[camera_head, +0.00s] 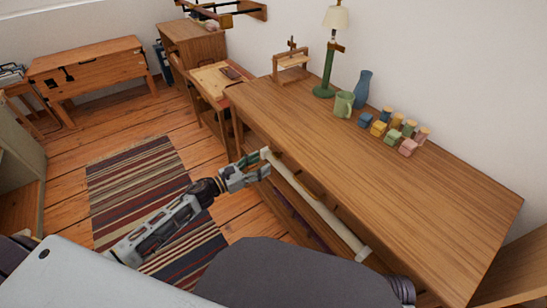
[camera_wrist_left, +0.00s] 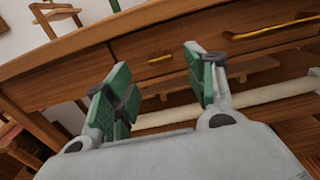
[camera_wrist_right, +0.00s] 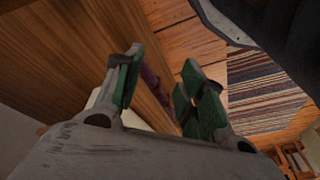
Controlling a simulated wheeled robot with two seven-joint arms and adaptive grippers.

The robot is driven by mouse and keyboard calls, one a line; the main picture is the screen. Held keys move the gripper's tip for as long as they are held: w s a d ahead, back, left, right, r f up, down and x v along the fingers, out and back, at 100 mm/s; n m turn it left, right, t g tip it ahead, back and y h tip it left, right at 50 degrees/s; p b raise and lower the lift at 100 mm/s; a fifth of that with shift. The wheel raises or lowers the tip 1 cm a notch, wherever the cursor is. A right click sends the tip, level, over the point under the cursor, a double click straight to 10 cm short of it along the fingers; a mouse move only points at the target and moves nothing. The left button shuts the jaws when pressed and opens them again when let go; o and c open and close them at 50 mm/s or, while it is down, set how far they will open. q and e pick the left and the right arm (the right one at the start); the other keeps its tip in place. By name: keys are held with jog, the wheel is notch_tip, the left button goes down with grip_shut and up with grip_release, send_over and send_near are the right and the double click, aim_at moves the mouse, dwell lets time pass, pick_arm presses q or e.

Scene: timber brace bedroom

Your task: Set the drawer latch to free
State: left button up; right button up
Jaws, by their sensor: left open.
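The wooden desk (camera_head: 330,140) has drawer fronts along its side, seen in the left wrist view. The left drawer front (camera_wrist_left: 185,45) carries a small brass-coloured pull (camera_wrist_left: 160,58), which shows between my left fingers. The right drawer front (camera_wrist_left: 245,20) carries a longer brass-coloured handle (camera_wrist_left: 275,30). I cannot make out which part is the latch or how it is set. My left gripper (camera_head: 262,164) is open and empty in front of the desk's long edge, near its far end. My right gripper (camera_wrist_right: 160,85) is open and empty beside a wooden surface in the right wrist view.
A cream bar (camera_head: 315,208) runs low along the desk front, close to my left gripper. On the desk stand a green lamp (camera_head: 327,75), a green mug (camera_head: 344,104), a blue vase (camera_head: 362,88) and several small coloured blocks (camera_head: 393,138). A striped rug (camera_head: 130,180) lies on open floor.

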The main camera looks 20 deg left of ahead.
aim_at(274, 156)
pick_arm(q)
jog(key=shift+x, duration=2.6)
jog(key=shift+w+d, duration=0.45)
jog(key=shift+w, duration=0.1)
pick_arm(e)
jog(key=shift+s+r, duration=0.1)
jog(key=shift+r, duration=0.15)
jog(key=shift+a, duration=0.1)
pick_arm(q)
jog(key=c, duration=1)
